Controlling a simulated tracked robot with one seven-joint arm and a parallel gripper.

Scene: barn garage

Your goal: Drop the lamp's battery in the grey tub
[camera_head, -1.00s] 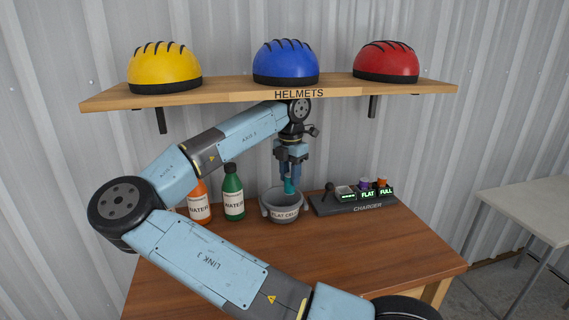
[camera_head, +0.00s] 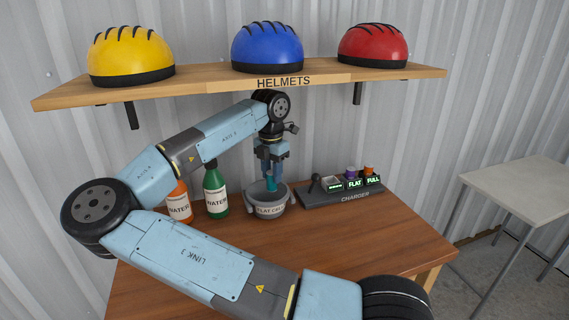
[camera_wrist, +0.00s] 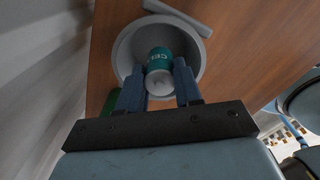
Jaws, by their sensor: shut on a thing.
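My gripper (camera_head: 271,175) points down over the grey tub and is shut on a teal battery (camera_head: 271,184). In the wrist view the battery (camera_wrist: 160,60) sits between the two fingers (camera_wrist: 159,72), with its pale end and the letters "CELL" showing. The grey tub (camera_head: 268,210) stands on the table and is labelled "FLAT CELL". In the wrist view the tub's rim (camera_wrist: 121,52) surrounds the battery. The battery's lower end is at about rim height; whether it touches the tub is not clear. I cannot pick out the lamp with certainty.
A charger (camera_head: 343,195) with "FLAT" and "FULL" displays stands right of the tub. A green bottle (camera_head: 215,190) and an orange bottle (camera_head: 180,204) stand to the left. A shelf (camera_head: 200,90) with three helmets hangs above. The table's front right is clear.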

